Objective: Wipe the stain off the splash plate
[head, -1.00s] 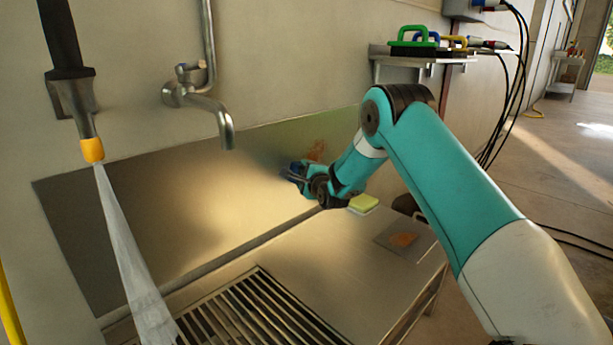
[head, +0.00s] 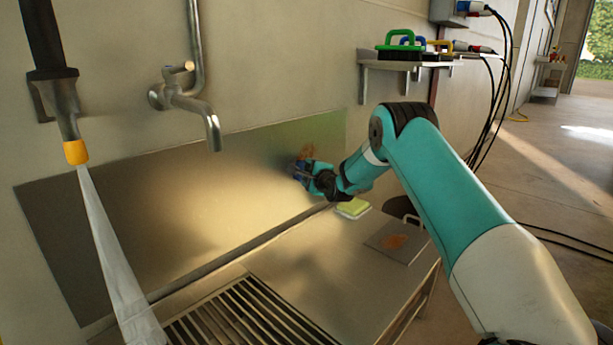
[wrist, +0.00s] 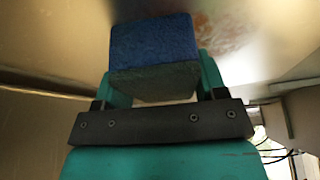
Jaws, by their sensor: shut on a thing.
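The metal splash plate (head: 190,220) stands along the wall behind the sink counter. A brown stain (head: 305,152) shows on its right part, and also in the wrist view (wrist: 232,28). My gripper (head: 303,173) is shut on a blue sponge (wrist: 153,45), which shows small in the head view (head: 296,170). The sponge is close to the plate, just below and left of the visible stain; I cannot tell whether it touches. My gripper hides part of the plate there.
A yellow-green sponge (head: 353,207) and a square plate with a brown patch (head: 397,241) lie on the counter (head: 310,270). A tap (head: 205,115) juts out at left, beside a hanging hose sprayer (head: 75,150). A shelf with brushes (head: 405,62) is above right.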

